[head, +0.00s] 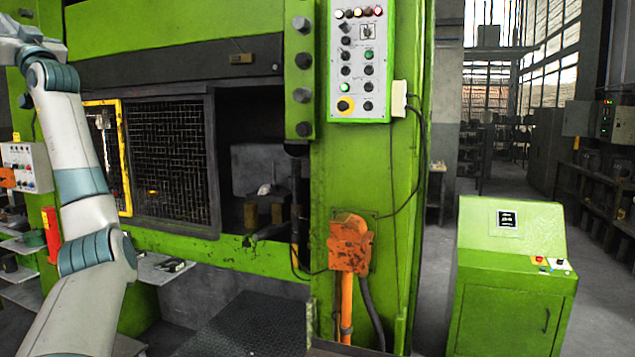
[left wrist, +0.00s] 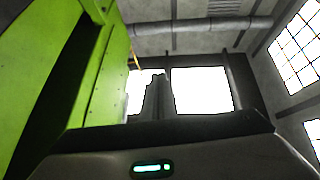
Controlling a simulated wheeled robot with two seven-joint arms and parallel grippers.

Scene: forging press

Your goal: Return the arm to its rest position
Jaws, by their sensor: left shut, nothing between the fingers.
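My left arm (head: 85,215) rises from the bottom left of the head view and bends at the top left corner. Its gripper is outside the head view. In the left wrist view the left gripper (left wrist: 158,78) shows as dark fingers, shut and empty, against a bright window. It points up toward the hall's upper wall and ceiling. The green press (head: 370,190) fills the middle of the head view. My right arm and gripper are in neither view.
The press has a mesh guard (head: 172,160) beside a dark opening. A button panel (head: 357,60) and an orange box (head: 349,245) are on its right column. A green console (head: 510,270) stands at right. In the left wrist view a green panel (left wrist: 105,80) lies left of the gripper.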

